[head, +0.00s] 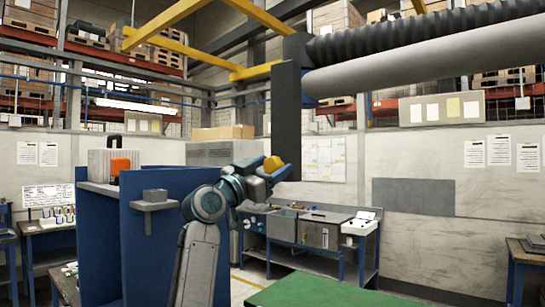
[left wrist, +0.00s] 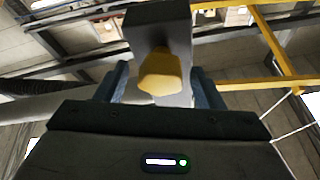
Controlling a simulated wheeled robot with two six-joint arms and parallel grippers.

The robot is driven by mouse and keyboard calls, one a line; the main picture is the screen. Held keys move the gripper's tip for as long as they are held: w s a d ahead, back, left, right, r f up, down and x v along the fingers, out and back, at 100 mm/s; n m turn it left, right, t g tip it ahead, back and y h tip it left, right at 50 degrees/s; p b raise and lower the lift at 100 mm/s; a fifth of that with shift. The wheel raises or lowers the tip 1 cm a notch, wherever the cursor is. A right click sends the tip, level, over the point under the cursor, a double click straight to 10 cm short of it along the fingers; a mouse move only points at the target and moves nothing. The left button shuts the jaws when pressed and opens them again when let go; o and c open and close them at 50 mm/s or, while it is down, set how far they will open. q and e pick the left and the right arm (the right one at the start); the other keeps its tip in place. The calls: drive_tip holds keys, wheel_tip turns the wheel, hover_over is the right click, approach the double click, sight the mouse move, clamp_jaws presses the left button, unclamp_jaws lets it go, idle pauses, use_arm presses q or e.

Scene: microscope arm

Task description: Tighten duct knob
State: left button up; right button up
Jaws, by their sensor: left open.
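The duct knob (head: 273,163) is yellow-orange and sits low on a dark upright duct post (head: 287,110). In the left wrist view the knob (left wrist: 160,72) appears in the gap between my fingers, in front of the dark post (left wrist: 158,25). My left gripper (head: 270,174) is raised to the knob, with its fingers open on either side of it in the picture. I cannot tell whether either finger touches the knob. My right gripper is in neither view.
A ribbed black hose (head: 430,32) and a smooth grey pipe (head: 430,58) run right from the post's top. Yellow beams (head: 262,18) cross overhead. A blue cabinet (head: 165,245) stands left of my arm. A workbench (head: 308,230) stands behind, and a green surface (head: 320,290) lies in front.

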use_arm(q)
drive_tip(key=shift+w+d+r, duration=0.1)
drive_tip(key=shift+w+d, duration=0.1)
drive_tip(key=shift+w, duration=0.15)
drive_tip(key=shift+c, duration=0.4)
